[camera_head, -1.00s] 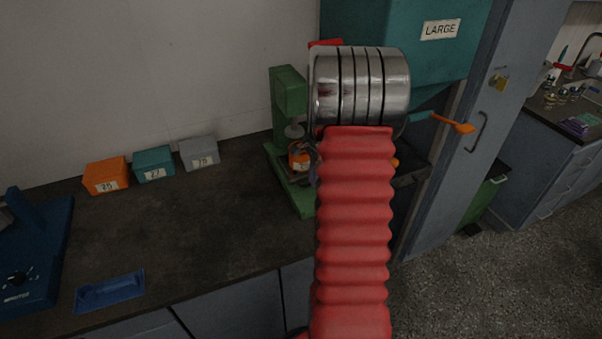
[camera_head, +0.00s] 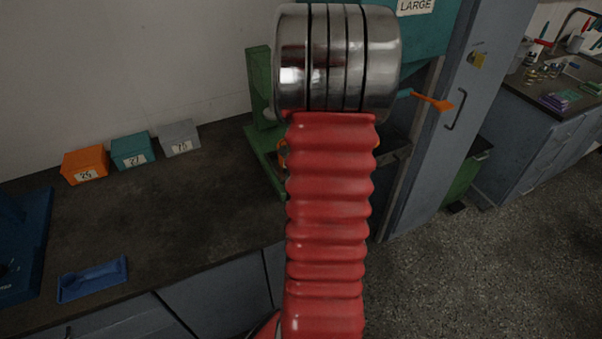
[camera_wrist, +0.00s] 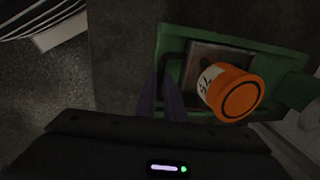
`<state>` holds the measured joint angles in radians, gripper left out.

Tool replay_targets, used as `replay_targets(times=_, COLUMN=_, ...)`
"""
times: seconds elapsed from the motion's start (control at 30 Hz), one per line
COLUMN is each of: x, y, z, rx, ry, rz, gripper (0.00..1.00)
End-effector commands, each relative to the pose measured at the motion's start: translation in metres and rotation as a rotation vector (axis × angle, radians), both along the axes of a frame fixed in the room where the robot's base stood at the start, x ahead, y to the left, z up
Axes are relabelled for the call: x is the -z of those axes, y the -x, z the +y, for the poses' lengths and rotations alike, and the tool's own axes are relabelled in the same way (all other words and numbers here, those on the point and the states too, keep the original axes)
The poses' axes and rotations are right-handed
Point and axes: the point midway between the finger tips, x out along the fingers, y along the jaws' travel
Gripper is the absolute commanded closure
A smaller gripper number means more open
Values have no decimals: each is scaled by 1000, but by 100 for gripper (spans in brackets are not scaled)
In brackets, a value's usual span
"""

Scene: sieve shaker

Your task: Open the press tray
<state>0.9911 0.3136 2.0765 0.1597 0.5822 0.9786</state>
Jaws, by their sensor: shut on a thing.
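The green press (camera_head: 258,88) stands on the bench in the head view, mostly behind my red arm. In the wrist view its green base (camera_wrist: 175,42) holds the grey press tray (camera_wrist: 202,58), and an orange container (camera_wrist: 236,94) with a marked white label stands on or over it. My gripper (camera_wrist: 160,84) has dark purple fingers at the left edge of the base, beside the tray. It is shut on what looks like the tray's handle, which the fingers largely hide. I cannot tell how far out the tray is. My gripper is hidden in the head view.
Orange (camera_head: 85,165), teal (camera_head: 132,150) and grey (camera_head: 180,138) labelled boxes stand along the wall. A blue dish (camera_head: 92,281) lies near the bench's front edge. A teal hopper marked LARGE and an orange lever (camera_head: 432,101) are right of my arm. Open floor lies at right.

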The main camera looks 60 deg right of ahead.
Motion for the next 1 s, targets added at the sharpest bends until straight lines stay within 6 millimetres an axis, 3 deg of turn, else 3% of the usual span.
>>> replay_targets(times=0.17, x=-3, y=0, z=-5, rx=2, ry=13, rz=-5, gripper=100)
replay_targets(times=0.2, x=-4, y=0, z=-5, rx=2, ry=13, rz=-5, gripper=90)
replay_targets(times=0.47, x=-2, y=0, z=-2, rx=2, ry=6, rz=-2, gripper=72)
replay_targets(times=0.77, x=-2, y=0, z=-1, rx=1, ry=3, rz=-2, gripper=72)
replay_targets(times=1.0, x=-20, y=3, z=1, rx=1, ry=4, rz=-3, gripper=72)
